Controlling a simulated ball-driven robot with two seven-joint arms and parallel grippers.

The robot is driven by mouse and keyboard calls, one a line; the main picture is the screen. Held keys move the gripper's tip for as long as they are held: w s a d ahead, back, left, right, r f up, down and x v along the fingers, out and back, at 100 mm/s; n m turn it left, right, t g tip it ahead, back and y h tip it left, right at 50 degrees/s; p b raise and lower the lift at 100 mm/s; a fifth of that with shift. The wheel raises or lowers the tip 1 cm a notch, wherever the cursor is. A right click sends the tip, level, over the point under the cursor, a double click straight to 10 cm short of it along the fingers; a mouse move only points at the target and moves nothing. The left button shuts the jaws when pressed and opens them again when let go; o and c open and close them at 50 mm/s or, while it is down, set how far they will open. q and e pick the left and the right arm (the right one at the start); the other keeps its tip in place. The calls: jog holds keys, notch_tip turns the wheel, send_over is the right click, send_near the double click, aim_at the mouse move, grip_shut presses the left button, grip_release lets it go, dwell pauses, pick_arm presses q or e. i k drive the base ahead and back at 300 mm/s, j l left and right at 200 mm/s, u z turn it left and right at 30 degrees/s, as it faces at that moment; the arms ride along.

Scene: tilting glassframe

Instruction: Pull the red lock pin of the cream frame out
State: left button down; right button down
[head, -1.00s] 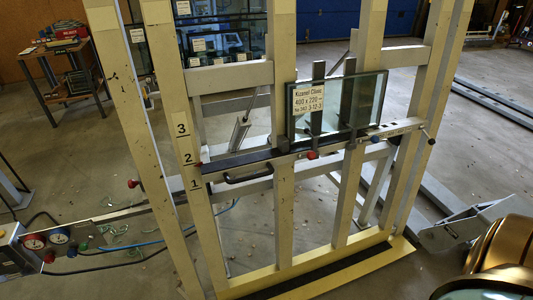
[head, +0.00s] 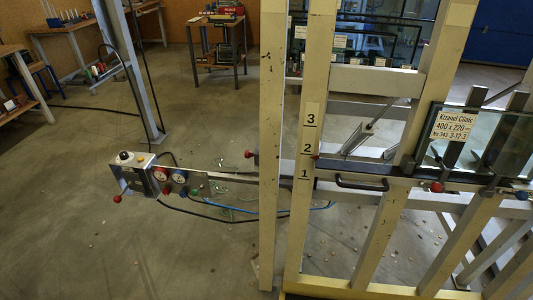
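The cream frame (head: 270,110) stands right of centre in the head view, with the numbers 3, 2 and 1 on one post. A red knob (head: 248,153) sticks out to the left of its leftmost post at mid height; it looks like the lock pin. A smaller red spot (head: 317,156) shows on the numbered post by the 2. Another red knob (head: 436,187) sits on the dark ledge below the glass. Neither of my grippers is in view.
A control box (head: 135,172) with gauges and a red ball lever stands left of the frame on a rail (head: 225,187). A glass pane (head: 480,140) rests on the ledge at right. Open floor (head: 70,230) lies at front left.

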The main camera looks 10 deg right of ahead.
aim_at(248, 154)
jog(key=i+j+z, duration=0.2)
jog(key=j, duration=0.25)
jog(key=i+j+z, duration=0.2)
jog(key=j, duration=0.3)
jog(key=i+j+z, duration=0.2)
jog(key=j, duration=0.35)
jog(key=j+z, duration=0.2)
jog(key=j, duration=0.3)
jog(key=i+j+z, duration=0.2)
jog(key=j, duration=0.35)
jog(key=i+j+z, duration=0.2)
jog(key=j+z, duration=0.2)
jog(key=j, duration=0.7)
jog(key=j+z, duration=0.4)
jog(key=j, duration=0.75)
jog(key=k+j+z, duration=0.1)
jog(key=j+z, duration=0.3)
jog(key=j, duration=0.75)
